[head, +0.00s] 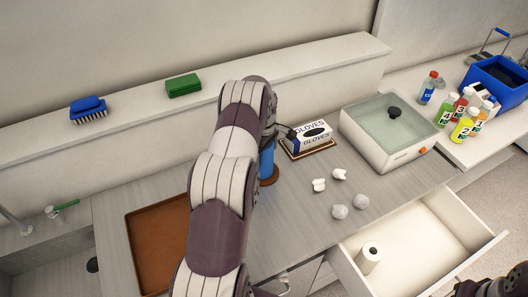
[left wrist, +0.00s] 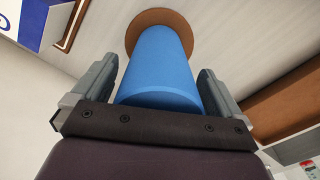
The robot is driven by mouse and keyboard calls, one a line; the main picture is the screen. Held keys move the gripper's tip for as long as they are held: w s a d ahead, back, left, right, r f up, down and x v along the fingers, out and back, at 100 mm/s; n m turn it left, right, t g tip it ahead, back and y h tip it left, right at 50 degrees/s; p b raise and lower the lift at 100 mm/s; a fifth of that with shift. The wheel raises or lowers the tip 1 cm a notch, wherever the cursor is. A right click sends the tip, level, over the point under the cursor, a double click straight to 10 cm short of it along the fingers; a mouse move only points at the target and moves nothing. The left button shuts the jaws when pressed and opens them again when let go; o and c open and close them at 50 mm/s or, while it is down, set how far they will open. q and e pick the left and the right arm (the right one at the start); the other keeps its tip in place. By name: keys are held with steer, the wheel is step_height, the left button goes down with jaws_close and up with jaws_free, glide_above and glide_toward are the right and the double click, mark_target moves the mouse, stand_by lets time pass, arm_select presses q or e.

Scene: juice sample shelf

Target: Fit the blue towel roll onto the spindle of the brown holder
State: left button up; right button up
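The blue towel roll (left wrist: 160,70) stands upright with its far end at the round brown base of the holder (left wrist: 150,18). In the head view the roll (head: 266,163) and the brown base (head: 269,181) show partly behind my left arm. The spindle is not visible; I cannot see inside the roll. My left gripper (left wrist: 157,78) is open, its fingers on either side of the roll with small gaps toward the fingertips. In the head view its fingers are hidden by the arm. A dark part of my right arm shows at the bottom right corner, its finger state unclear.
A glove box (head: 312,133) on a brown-edged tray and a glass-lidded white appliance (head: 390,130) stand right of the holder. A brown tray (head: 160,245) lies left. Crumpled white pieces (head: 339,174) lie in front. An open drawer (head: 440,235) holds a white roll (head: 368,257).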

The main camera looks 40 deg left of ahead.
arm_select(q)
step_height(320, 180, up, 4)
steer(key=shift+w+f+b, duration=0.1)
steer(key=shift+f+b, duration=0.05)
steer(key=shift+b, duration=0.9)
step_height(320, 180, up, 9)
steer(key=p, duration=0.5)
steer(key=s+d+f+m+b, duration=0.1)
steer(key=s+d+m+b, duration=0.3)
steer(key=s+d+m, duration=0.5)
steer(key=s+d+f+m+t+b, duration=0.1)
steer(key=s+d+m+b, duration=0.3)
steer(key=s+d+m, duration=0.5)
steer(key=s+d+f, duration=0.1)
steer(key=s+d, duration=0.2)
steer(key=d, duration=0.3)
steer(key=shift+s+d+f+m+b, duration=0.25)
steer(key=shift+s+f+m+b, duration=0.05)
steer(key=shift+s+m+b, duration=0.1)
